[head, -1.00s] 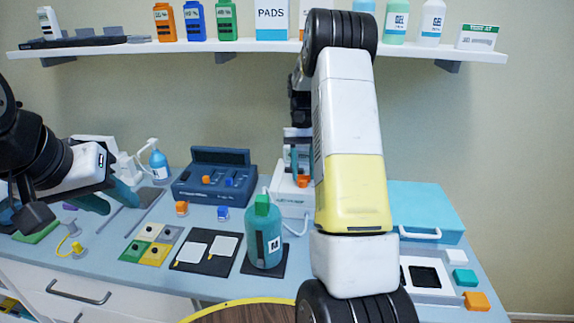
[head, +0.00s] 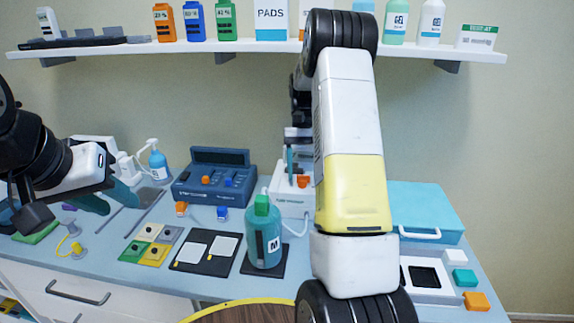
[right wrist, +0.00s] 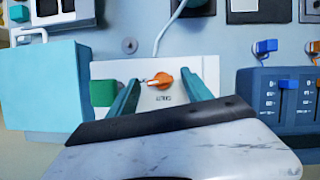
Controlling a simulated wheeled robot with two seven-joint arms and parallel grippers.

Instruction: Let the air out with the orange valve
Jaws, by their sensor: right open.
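The orange valve (right wrist: 160,80) is a small knob with a pointed end on the face of a white device (right wrist: 182,97). In the head view the valve (head: 302,181) sits on the white device (head: 292,203) behind my right arm. My right gripper (right wrist: 160,94) is open, with its teal fingers on either side of the valve in the wrist view. I cannot tell if they touch it. In the head view my right gripper (head: 291,160) is mostly hidden by its arm. My left gripper (head: 108,202) is open and empty over the left of the bench.
A green block (right wrist: 103,92) is beside the valve. A teal case (head: 425,208) stands right of the device, and a dark blue console (head: 213,183) stands left. A green-capped bottle (head: 264,235) is in front. A shelf (head: 130,47) runs above.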

